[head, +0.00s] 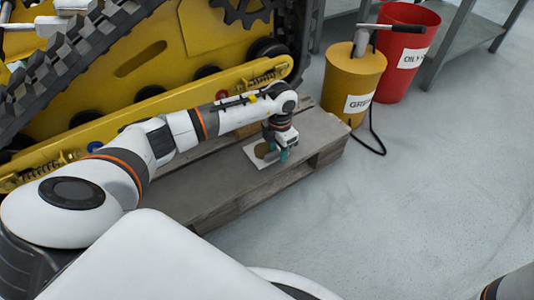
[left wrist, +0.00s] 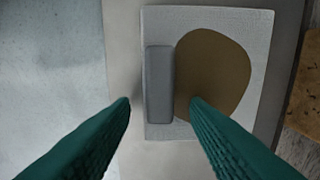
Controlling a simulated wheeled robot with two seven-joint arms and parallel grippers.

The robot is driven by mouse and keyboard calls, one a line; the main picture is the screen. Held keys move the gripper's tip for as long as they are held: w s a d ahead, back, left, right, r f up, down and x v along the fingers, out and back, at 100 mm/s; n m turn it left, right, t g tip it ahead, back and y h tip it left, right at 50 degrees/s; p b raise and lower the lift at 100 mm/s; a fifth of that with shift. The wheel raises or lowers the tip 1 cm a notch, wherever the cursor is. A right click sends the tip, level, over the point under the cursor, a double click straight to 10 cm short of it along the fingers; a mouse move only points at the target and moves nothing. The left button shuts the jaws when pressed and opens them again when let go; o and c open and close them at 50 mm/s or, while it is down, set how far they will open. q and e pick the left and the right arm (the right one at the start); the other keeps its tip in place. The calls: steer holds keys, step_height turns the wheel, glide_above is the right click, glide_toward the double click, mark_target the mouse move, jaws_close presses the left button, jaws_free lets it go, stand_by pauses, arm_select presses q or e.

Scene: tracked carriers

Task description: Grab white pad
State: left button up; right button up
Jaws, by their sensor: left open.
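The white pad (head: 264,165) lies flat on the grey wooden pallet near its right end. In the left wrist view the white pad (left wrist: 258,30) carries a large brown patch (left wrist: 225,70) and a grey block-like grip (left wrist: 158,85) along its left part. My left gripper (head: 278,153) is open and points down over the pad, partly hiding it in the head view. In the left wrist view its green fingertips lie to either side of the grey grip's lower end, with nothing held. I cannot tell the remaining height. My right gripper is out of view.
A yellow tracked carrier (head: 190,115) stands behind the pallet (head: 215,180). A yellow can (head: 345,85) with a grease pump and hose, and a red bin (head: 405,50), stand behind right. Grey shelving is at the back right. The floor at right is clear.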

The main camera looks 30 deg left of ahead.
arm_select(q)
steer(key=shift+r, duration=0.1)
steer(key=shift+c, duration=0.2)
jaws_close()
